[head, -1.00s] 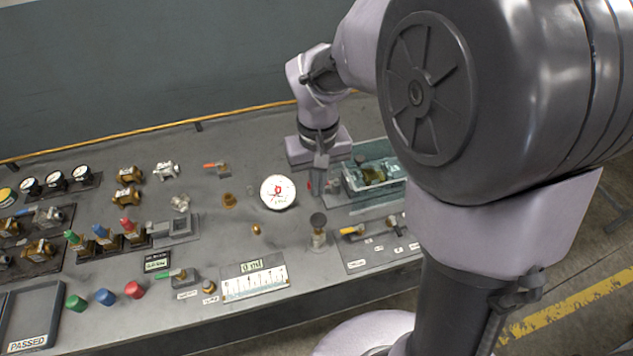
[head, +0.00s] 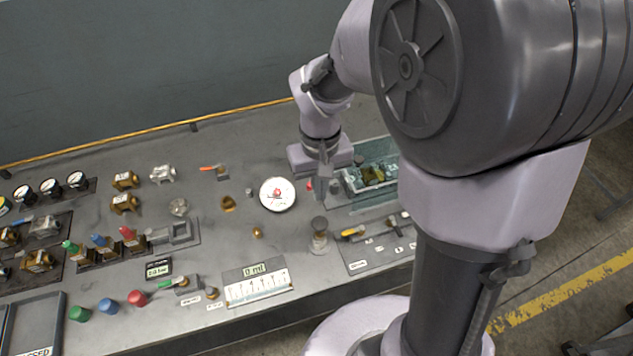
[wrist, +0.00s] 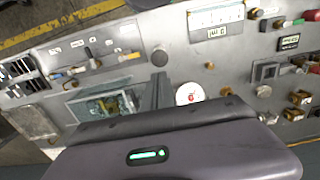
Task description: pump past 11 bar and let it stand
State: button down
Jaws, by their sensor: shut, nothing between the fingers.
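My gripper (head: 323,168) points down over the bench, beside the clear-walled tank and right of the white round dial (head: 277,194). It is shut and empty; its dark fingers also show in the wrist view (wrist: 160,92). The dial (wrist: 189,94) has a red mark at its centre. A small black readout (head: 158,268) seems to show about 2.0 bar. A green-lever valve (head: 180,285) sits beside it.
The tank (head: 362,188) holds a brass part. A white scale panel (head: 257,287) reads 0 ml. A tool plate (head: 372,248) lies at the front right. Brass fittings, coloured caps, small gauges (head: 50,187) and a dark tray (head: 35,325) fill the left side.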

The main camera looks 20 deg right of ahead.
aim_at(320, 223)
notch_tip(320, 223, down, 10)
jog(key=b, duration=0.3)
jog(key=shift+s+r, duration=0.1)
jog(key=shift+s, duration=0.05)
notch_tip(320, 223, down, 4)
jog(key=b, duration=0.3)
jog(key=shift+s+r, duration=0.2)
jog(key=shift+s, duration=0.05)
notch_tip(320, 223, up, 14)
jog(key=p, duration=0.7)
jog(key=shift+w+r, duration=0.2)
jog(key=shift+w, duration=0.15)
